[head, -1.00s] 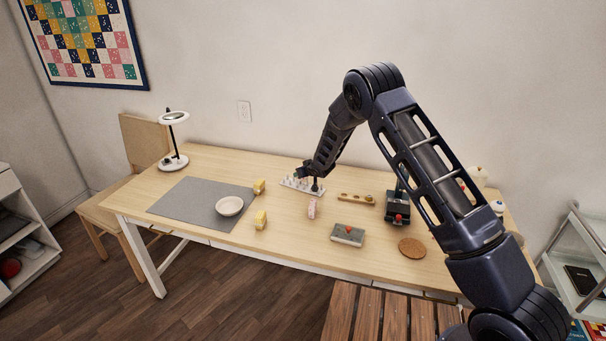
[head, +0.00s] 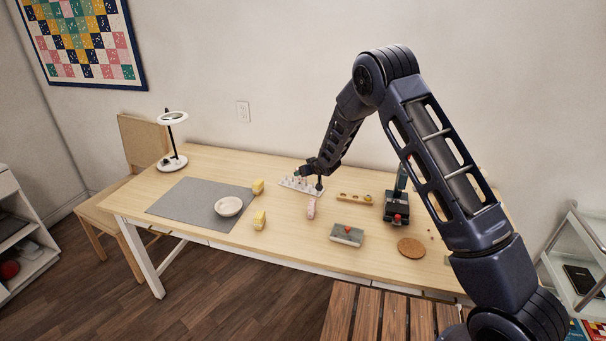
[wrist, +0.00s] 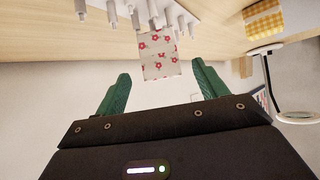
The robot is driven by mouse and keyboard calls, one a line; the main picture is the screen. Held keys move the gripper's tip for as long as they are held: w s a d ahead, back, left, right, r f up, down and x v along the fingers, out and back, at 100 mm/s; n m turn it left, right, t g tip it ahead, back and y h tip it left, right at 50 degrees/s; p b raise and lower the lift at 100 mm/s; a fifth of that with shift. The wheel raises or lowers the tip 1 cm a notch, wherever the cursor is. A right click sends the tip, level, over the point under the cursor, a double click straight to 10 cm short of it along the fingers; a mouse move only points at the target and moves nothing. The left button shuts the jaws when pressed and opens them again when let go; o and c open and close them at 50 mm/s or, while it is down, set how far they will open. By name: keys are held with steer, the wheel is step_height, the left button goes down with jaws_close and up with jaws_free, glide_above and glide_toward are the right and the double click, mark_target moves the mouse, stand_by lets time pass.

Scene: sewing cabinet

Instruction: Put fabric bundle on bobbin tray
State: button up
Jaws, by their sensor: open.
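In the wrist view the floral bundle (wrist: 160,58) shows beyond and between my green fingertips, near the white pegs (wrist: 150,12). Two yellow bundles (head: 258,186) (head: 260,219) stand beside the grey mat. A small wooden tray with round pieces (head: 355,198) lies right of the rack; I cannot tell which holder is the bobbin tray.
A bowl (head: 228,206) sits on the grey mat (head: 185,200). A lamp (head: 173,160) stands at the back left. A grey box with a red top piece (head: 347,235), a cork disc (head: 411,248) and a dark machine (head: 396,208) are on the right.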

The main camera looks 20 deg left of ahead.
steer(key=s+d+r+m+h, duration=0.2)
steer(key=s+d+r, duration=0.1)
steer(key=d+r, duration=0.85)
steer(key=s+d+r+m+h, duration=0.1)
steer(key=s+d+r, duration=0.2)
steer(key=d+r, duration=0.8)
steer(key=s+d+r+m+h, duration=0.25)
steer(key=d+r, duration=0.35)
steer(key=d, duration=0.9)
steer(key=s+d+r+m+g+h, duration=0.1)
steer(key=s+d+r, duration=0.2)
steer(key=s+d, duration=0.4)
steer(key=s+d+r+m, duration=0.1)
steer(key=s+d+r, duration=0.2)
steer(key=s+d, duration=0.4)
steer(key=s+d+g, duration=0.1)
steer(key=s+d, duration=0.2)
steer(key=s, duration=0.7)
steer(key=s+d+m, duration=0.1)
steer(key=s+d, duration=0.3)
steer(key=s, duration=0.5)
steer(key=shift+s+g+h, duration=0.35)
steer(key=shift+g+h, duration=0.05)
steer(key=shift+h, duration=0.05)
